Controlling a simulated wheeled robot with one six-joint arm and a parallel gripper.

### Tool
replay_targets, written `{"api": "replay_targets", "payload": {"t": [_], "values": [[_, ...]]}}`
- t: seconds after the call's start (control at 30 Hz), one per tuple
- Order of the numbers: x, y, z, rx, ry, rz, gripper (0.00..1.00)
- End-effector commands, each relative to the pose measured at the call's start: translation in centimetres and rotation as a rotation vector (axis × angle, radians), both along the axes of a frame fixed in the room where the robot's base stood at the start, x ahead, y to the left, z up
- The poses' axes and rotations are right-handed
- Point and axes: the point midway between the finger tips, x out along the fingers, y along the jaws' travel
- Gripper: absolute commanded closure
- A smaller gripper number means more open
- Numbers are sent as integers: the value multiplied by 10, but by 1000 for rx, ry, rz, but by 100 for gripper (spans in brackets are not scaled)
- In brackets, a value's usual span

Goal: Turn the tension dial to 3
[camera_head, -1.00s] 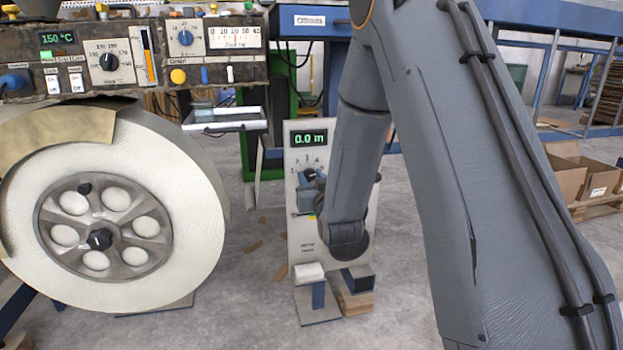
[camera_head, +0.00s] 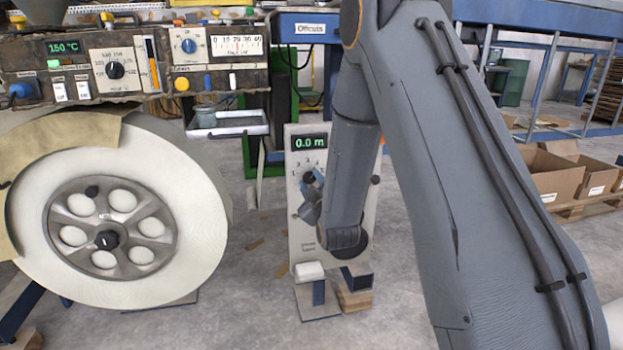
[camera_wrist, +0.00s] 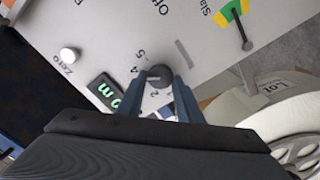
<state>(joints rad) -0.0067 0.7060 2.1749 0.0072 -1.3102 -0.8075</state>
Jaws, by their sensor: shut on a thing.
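The tension dial is a dark round knob (camera_wrist: 160,77) on the pale panel (camera_wrist: 105,30). My gripper (camera_wrist: 158,80) is shut on it, with one blue-grey finger on each side. In the wrist view a light mark on the knob points left, between the printed 4 and 2. The 3 cannot be made out there because a finger is close to that spot. In the head view my gripper (camera_head: 311,190) is at the upright panel (camera_head: 299,240), below its green 0.0 m display (camera_head: 309,142), and covers part of the dial.
In the wrist view a white Zero button (camera_wrist: 69,54) and a lever on a coloured scale (camera_wrist: 240,25) flank the dial. A large white roll (camera_head: 30,200) stands left of the panel. Cardboard boxes (camera_head: 550,175) lie at right.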

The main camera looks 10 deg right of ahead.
Motion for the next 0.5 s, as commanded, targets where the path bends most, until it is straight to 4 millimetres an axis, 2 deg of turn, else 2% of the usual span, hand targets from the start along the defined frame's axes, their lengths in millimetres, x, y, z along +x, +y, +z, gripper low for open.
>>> {"api": "replay_targets", "payload": {"t": [0.5], "values": [[-1, 2, -2, -431, 2, 2, 90]]}}
